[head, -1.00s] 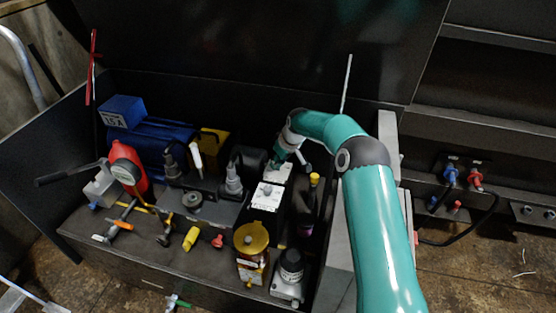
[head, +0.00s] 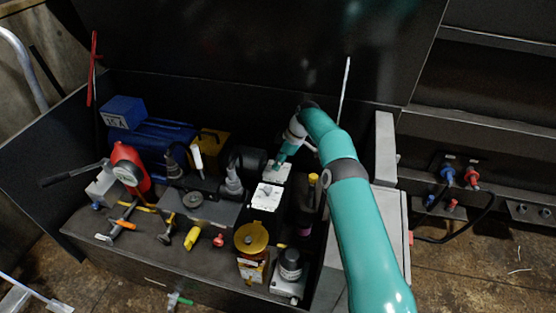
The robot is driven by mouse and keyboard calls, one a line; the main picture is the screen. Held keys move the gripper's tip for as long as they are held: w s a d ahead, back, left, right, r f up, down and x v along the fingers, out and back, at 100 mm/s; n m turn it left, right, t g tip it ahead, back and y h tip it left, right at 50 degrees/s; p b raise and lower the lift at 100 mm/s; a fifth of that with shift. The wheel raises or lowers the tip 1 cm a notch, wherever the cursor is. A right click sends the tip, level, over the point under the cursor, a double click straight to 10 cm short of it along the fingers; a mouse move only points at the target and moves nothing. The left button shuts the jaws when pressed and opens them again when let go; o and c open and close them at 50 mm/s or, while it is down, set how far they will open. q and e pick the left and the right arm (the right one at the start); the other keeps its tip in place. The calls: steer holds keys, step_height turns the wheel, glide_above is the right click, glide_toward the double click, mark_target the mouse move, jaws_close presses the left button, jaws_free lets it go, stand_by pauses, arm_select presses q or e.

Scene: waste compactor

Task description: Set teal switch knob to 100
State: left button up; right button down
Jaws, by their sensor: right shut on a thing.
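My right gripper (head: 281,162) reaches down to the rear one of two white-topped boxes (head: 283,177) in the middle of the open compactor housing. It is shut at the top of that box, where the teal switch knob would sit; the fingers cover the knob, so its setting cannot be read. The front white-topped box (head: 266,197) stands just in front, with a small dark mark or knob on its top. The dial markings are too small to read. My left gripper is not in view.
A yellow-capped jar (head: 251,238) and a grey cylinder (head: 291,264) are in front. A thin pale rod (head: 346,85) rises behind my right arm. A grey side panel (head: 385,150) stands to the right.

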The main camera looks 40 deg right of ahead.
steer(key=shift+f+n+p, duration=0.1)
steer(key=shift+n+p, duration=0.2)
steer(key=shift+n, duration=0.1)
stand_by(0.5)
steer(key=c, duration=0.9)
jaws_free()
steer(key=shift+s, duration=0.1)
steer(key=shift+d+r, duration=0.25)
steer(key=shift+r, duration=0.45)
steer(key=v, duration=1)
steer(key=shift+s+r, duration=0.2)
steer(key=shift+d, duration=0.1)
